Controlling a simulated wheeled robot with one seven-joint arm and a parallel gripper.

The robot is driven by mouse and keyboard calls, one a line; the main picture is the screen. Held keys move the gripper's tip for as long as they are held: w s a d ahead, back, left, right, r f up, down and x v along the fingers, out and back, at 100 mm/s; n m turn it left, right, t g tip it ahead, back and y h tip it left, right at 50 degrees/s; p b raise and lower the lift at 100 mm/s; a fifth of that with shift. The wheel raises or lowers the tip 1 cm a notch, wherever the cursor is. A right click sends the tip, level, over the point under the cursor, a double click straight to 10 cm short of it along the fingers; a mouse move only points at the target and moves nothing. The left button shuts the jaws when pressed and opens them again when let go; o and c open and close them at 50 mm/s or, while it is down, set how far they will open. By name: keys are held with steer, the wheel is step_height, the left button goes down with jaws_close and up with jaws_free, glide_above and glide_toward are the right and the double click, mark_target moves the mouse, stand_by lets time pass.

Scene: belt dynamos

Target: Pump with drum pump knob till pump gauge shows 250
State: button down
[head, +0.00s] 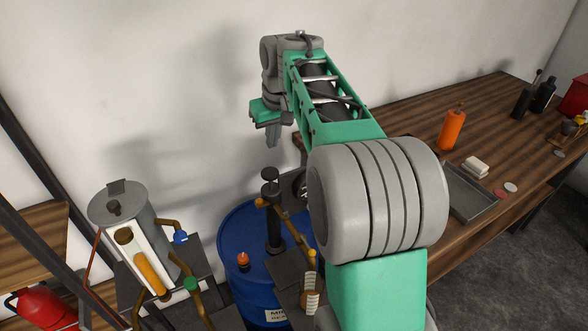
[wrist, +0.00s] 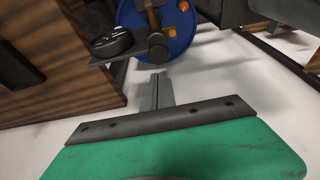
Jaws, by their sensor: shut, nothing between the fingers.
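The blue drum (head: 238,255) stands against the wall, with the dark drum pump (head: 273,235) rising from its top. The dark pump knob (head: 269,174) caps the pump. A round dark-rimmed dial, likely the pump gauge (head: 300,188), is partly hidden by my arm, and its reading cannot be made out. My gripper (head: 273,143) is shut and empty, pointing down above the knob with a visible gap. In the wrist view, my fingers (wrist: 160,76) are together just below a dark knob-like part (wrist: 158,45). The drum (wrist: 183,30) and a dark-rimmed gauge (wrist: 112,43) also show there.
A grey metal tank (head: 135,215) with pipes stands left of the drum. A wooden workbench (head: 410,120) on the right holds an orange bottle (head: 452,130) and a metal tray (head: 475,200). A red extinguisher (head: 42,305) is at the lower left.

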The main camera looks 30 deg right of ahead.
mark_target(273, 175)
steer(key=v, duration=0.3)
steer(key=shift+w+d, duration=0.1)
steer(key=shift+d, duration=0.1)
steer(key=shift+f, duration=0.15)
steer(key=x, duration=0.4)
steer(key=p+x, duration=0.1)
steer(key=x, duration=0.3)
steer(key=s+p+x, duration=0.1)
steer(key=x, duration=0.3)
steer(key=shift+w+f, duration=0.15)
steer(key=shift+f, duration=0.8)
step_height(273, 175, down, 4)
steer(key=b, duration=0.3)
steer(key=shift+f, duration=0.2)
steer(key=shift+a, duration=0.1)
